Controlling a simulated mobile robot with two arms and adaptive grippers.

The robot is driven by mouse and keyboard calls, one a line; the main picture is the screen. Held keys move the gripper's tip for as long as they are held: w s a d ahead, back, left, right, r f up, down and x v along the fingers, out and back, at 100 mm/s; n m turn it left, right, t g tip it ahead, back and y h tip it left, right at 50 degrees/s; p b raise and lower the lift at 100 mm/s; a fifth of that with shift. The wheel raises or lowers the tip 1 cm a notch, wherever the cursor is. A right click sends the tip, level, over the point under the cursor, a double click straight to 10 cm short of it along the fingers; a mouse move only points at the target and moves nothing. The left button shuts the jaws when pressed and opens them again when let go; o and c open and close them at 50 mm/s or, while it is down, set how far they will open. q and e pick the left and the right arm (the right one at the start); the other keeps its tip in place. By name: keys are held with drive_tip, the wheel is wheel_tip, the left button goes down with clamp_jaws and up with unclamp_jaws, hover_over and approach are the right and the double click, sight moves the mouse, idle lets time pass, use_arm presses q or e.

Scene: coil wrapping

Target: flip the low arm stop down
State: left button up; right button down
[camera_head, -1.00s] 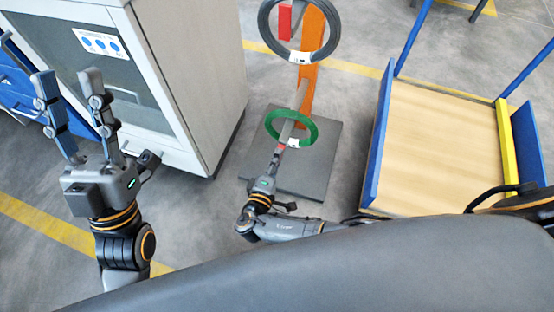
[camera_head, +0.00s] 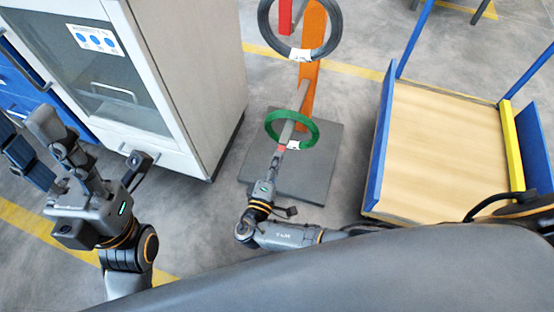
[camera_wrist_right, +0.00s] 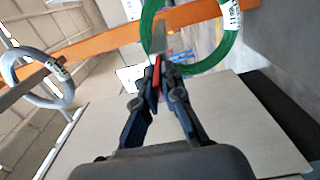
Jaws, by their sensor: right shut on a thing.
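The orange stand (camera_head: 310,75) carries a grey low arm (camera_head: 288,130) that points toward me, with a green coil (camera_head: 310,138) around it. The small red low arm stop (camera_head: 281,149) is at the arm's near end. My right gripper (camera_head: 276,158) is at this end and shut on the stop. In the right wrist view the red stop (camera_wrist_right: 156,78) stands between the fingertips (camera_wrist_right: 162,72), just in front of the green coil (camera_wrist_right: 215,58). The fingers hide part of the stop. My left gripper (camera_head: 38,150) is open and empty at the left.
A dark coil (camera_head: 265,28) hangs on the upper arm, beside an upright red piece (camera_head: 285,15). A grey cabinet (camera_head: 195,80) stands at the left. A wooden-decked cart (camera_head: 440,145) with blue sides stands at the right. The stand's base plate (camera_head: 310,185) lies on the floor.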

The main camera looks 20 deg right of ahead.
drive_tip(key=c, duration=1.5)
unclamp_jaws()
drive_tip(key=v, duration=1.2)
drive_tip(key=shift+f, duration=0.1)
